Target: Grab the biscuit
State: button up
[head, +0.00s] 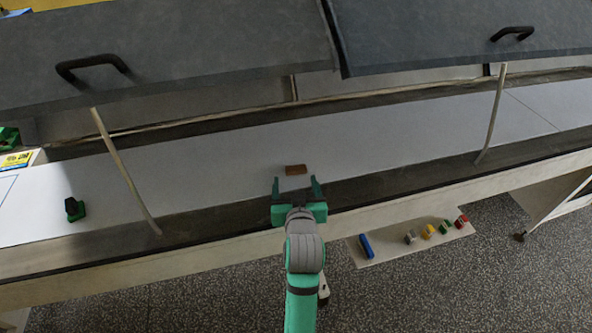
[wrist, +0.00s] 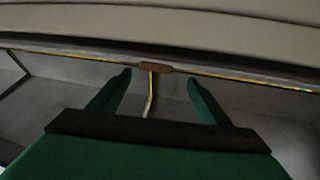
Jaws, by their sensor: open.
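The biscuit, a small brown block (head: 295,170), lies on the white belt in the head view, just beyond my fingertips. My gripper (head: 296,184) is open and empty, with its two green fingers pointing toward the biscuit. In the wrist view, a small brown bar that looks like the biscuit (wrist: 155,67) shows ahead, between and slightly past the spread fingertips of my gripper (wrist: 159,76). The fingers do not appear to touch it.
Two grey lids with black handles (head: 93,66) (head: 512,33) are raised above the belt (head: 400,130). Thin props (head: 125,170) (head: 491,115) stand left and right. A small dark and green object (head: 75,209) sits at left. Several coloured items lie on a low shelf (head: 385,250).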

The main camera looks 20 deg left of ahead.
aim_at(296, 168)
jog(key=shift+w+d+r+x, duration=0.1)
jog(key=shift+x, duration=0.8)
jog(key=shift+w+d+r+x, duration=0.1)
jog(key=shift+d+x, duration=0.05)
jog(key=shift+x, duration=0.7)
jog(key=shift+w+d+r+x, duration=0.1)
jog(key=shift+x, duration=0.8)
jog(key=shift+s, duration=0.15)
jog(key=c, duration=0.9)
